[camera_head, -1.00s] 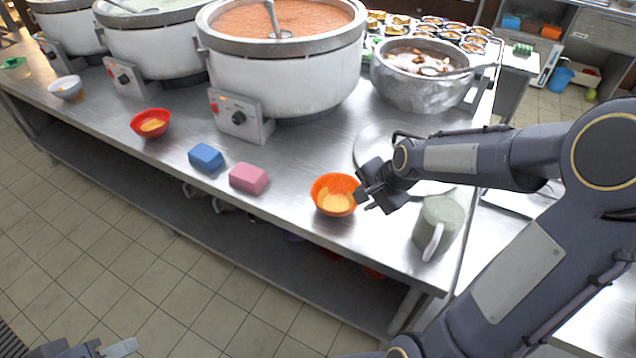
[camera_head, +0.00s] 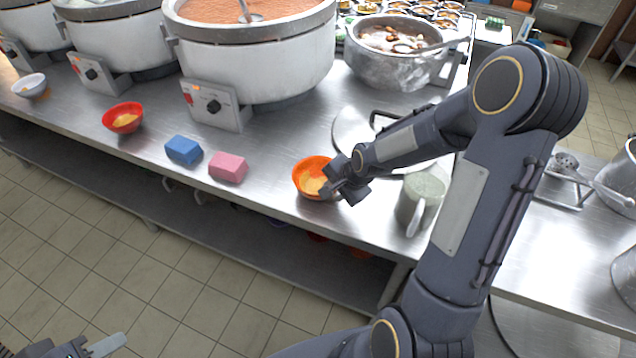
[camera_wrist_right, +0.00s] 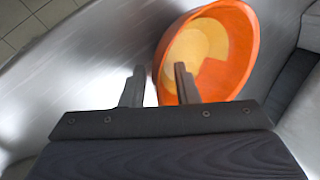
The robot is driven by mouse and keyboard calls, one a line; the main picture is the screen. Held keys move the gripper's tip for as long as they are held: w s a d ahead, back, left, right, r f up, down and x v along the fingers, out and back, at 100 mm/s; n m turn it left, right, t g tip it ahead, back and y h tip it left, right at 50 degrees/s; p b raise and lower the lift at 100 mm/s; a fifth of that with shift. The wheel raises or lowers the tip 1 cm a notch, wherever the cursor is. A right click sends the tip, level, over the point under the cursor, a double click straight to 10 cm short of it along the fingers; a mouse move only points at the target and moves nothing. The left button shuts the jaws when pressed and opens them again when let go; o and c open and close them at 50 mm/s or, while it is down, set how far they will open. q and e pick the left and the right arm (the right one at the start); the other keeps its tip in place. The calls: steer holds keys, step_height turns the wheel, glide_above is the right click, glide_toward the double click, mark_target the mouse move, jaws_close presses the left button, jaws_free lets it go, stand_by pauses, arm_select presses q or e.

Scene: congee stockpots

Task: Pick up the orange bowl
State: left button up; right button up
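The orange bowl (camera_head: 299,180), with yellowish contents, stands upright on the steel table in front of the large pots. My right gripper (camera_head: 336,187) is at the bowl's right rim in the head view. In the right wrist view, the gripper (camera_wrist_right: 160,75) is open, its two fingers apart. The orange bowl (camera_wrist_right: 244,60) lies ahead and to the right there. Its near left rim runs between the fingers, with the right finger over the inside of the bowl. My left gripper (camera_head: 90,348) shows only partly at the bottom left edge, away from the table.
A grey-green mug (camera_head: 420,197) stands close right of my right gripper. A pink block (camera_head: 228,168) and a blue block (camera_head: 183,150) lie left of the bowl, with a red bowl (camera_head: 122,118) farther left. A metal pot (camera_head: 385,70) stands behind.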

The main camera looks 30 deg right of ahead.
jaws_close()
steer(key=shift+r, duration=0.15)
